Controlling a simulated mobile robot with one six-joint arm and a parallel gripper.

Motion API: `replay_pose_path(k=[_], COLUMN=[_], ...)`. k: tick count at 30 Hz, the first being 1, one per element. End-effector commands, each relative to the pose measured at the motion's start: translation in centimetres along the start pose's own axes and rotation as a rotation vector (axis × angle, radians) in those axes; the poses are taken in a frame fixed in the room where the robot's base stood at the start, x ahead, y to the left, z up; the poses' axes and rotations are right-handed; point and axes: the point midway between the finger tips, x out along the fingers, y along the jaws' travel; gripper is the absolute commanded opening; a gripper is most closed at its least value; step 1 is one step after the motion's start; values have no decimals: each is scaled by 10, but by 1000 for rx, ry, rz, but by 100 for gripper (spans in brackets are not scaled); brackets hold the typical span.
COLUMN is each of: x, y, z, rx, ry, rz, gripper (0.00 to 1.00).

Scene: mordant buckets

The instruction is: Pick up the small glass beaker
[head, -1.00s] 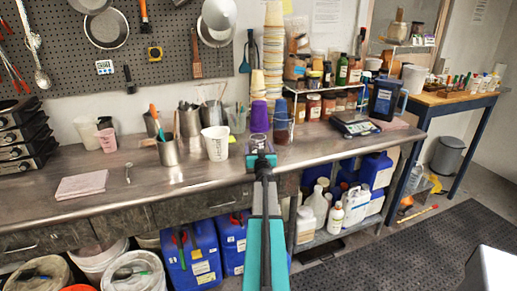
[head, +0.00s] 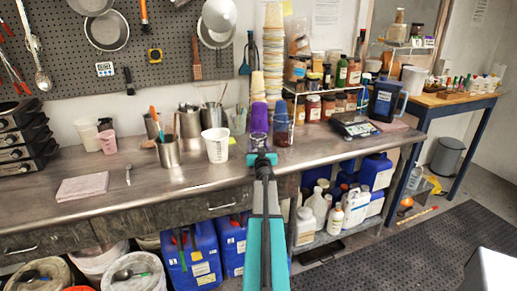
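A small clear glass beaker (head: 259,139) stands on the metal counter (head: 330,148), in front of a stack of purple cups (head: 259,117). My gripper (head: 261,156) is at the counter's front part, just in front of the beaker in the picture. Its teal end spreads sideways below the beaker's base. The fingertips are small and partly overlap the beaker, so I cannot tell whether they touch it or how far apart they are.
A brown-tinted glass (head: 281,131) stands close on the right of the beaker. A white measuring cup (head: 216,146) and a metal pot of tools (head: 168,151) stand to the left. A scale (head: 355,125) is farther right.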

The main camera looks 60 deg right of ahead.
Motion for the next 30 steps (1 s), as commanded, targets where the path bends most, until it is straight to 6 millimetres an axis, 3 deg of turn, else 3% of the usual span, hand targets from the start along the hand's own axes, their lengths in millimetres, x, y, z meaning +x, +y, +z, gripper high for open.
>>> replay_pose_path(k=[4, 30], x=[0, -113], y=[0, 17], z=[-25, -30], rx=[-1, 0], ry=[3, 0], rz=[-1, 1], gripper=[28, 28])
